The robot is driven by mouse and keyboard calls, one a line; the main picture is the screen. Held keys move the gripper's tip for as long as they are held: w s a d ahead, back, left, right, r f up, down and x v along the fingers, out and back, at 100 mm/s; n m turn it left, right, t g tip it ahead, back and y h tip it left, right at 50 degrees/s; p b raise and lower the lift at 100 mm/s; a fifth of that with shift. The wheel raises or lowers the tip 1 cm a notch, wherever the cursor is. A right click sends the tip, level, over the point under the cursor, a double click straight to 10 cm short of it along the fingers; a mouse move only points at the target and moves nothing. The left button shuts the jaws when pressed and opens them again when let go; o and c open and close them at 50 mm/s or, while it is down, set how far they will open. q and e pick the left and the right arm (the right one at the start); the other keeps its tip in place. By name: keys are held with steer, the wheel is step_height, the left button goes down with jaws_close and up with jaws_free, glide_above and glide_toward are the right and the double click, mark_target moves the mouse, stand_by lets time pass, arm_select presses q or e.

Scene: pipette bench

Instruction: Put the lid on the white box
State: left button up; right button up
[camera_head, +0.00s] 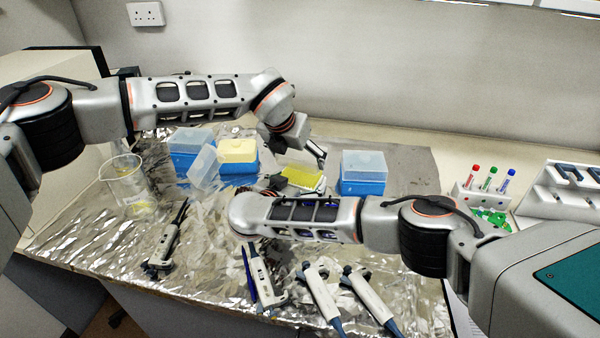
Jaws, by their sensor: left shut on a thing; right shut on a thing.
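A small tray-like box (302,178) with a yellow top and pale rim lies at mid-table. It is the nearest match for the white box; I cannot tell whether its yellow top is a lid. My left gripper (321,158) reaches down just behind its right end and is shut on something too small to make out. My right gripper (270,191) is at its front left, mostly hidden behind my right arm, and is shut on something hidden. A clear hinged lid (204,166) stands tilted open on a blue box (238,168) with a pale yellow top.
Blue boxes with closed clear lids stand at left (187,162) and right (363,184). A glass beaker (128,190) is at far left. Pipettes (322,293) lie along the front. A tube rack (484,190) and a white stand (560,195) are at right. Crumpled foil covers the table.

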mark_target(301, 178)
arm_select(q)
steer(key=shift+f, duration=1.9)
steer(key=shift+f, duration=0.9)
